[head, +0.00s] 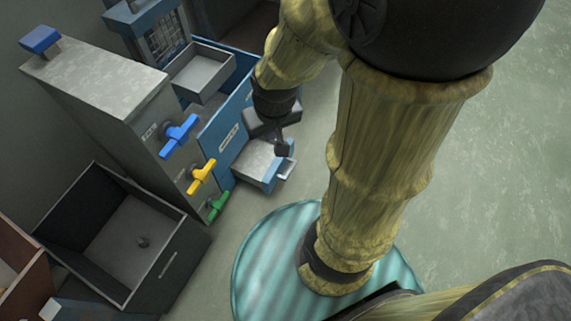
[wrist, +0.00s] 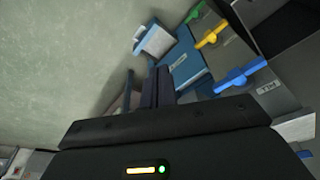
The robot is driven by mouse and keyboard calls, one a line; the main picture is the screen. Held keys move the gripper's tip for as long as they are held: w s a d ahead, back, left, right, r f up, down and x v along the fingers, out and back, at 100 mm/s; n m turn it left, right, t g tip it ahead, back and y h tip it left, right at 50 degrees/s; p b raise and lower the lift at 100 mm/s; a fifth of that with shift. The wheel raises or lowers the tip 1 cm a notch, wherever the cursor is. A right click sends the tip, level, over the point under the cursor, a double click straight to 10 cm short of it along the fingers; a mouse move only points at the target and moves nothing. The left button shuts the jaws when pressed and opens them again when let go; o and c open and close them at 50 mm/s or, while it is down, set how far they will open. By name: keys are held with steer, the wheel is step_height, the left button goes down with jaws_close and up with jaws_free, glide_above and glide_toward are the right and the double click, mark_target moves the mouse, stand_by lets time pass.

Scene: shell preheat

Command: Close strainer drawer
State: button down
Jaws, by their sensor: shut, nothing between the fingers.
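A blue cabinet (head: 231,132) with a pale label on its front stands left of my arm. A light grey drawer (head: 255,160) with a blue front sticks out low from it, with a pale handle. I cannot read any label naming it the strainer drawer. My gripper (head: 281,148) is shut and empty, at the drawer's outer end; whether it touches is unclear. In the wrist view, the drawer (wrist: 157,41) shows beyond the dark fingers of my gripper (wrist: 148,72). A second grey tray-like compartment (head: 200,72) is open higher on the blue unit.
A grey cabinet with blue (head: 178,136), yellow (head: 201,177) and green (head: 217,205) valve handles stands left of the blue one. A dark open drawer (head: 165,268) juts out at lower left. Bare floor (head: 500,180) lies to the right.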

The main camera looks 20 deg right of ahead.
mark_target(280, 165)
steer(key=w+d+f+m+g+y+b, duration=0.1)
steer(key=w+d+f+m+y+b, duration=0.45)
steer(key=f, duration=0.85)
steer(key=w+d+f+m+y+b, duration=0.1)
steer(key=w+f+m+b, duration=0.3)
steer(key=f+b, duration=0.75)
steer(key=w+d+f+m+g+y+b, duration=0.1)
steer(key=w+d+f+m+y+b, duration=0.35)
steer(key=f, duration=1.25)
steer(key=d+f+m+t+b, duration=0.6)
steer(key=f+m, duration=0.1)
steer(key=f, duration=0.6)
steer(key=d+f+m+t+b, duration=0.7)
steer(key=f, duration=0.6)
steer(key=shift+d+f+t, duration=0.2)
steer(key=shift+f+t, duration=0.1)
steer(key=shift+w, duration=0.15)
steer(key=b+x, duration=0.6)
steer(key=x, duration=0.7)
steer(key=shift+w+a+f+b, duration=0.1)
steer(key=shift+w+a+b, duration=0.15)
steer(key=shift+b, duration=0.15)
steer(key=shift+a, duration=0.1)
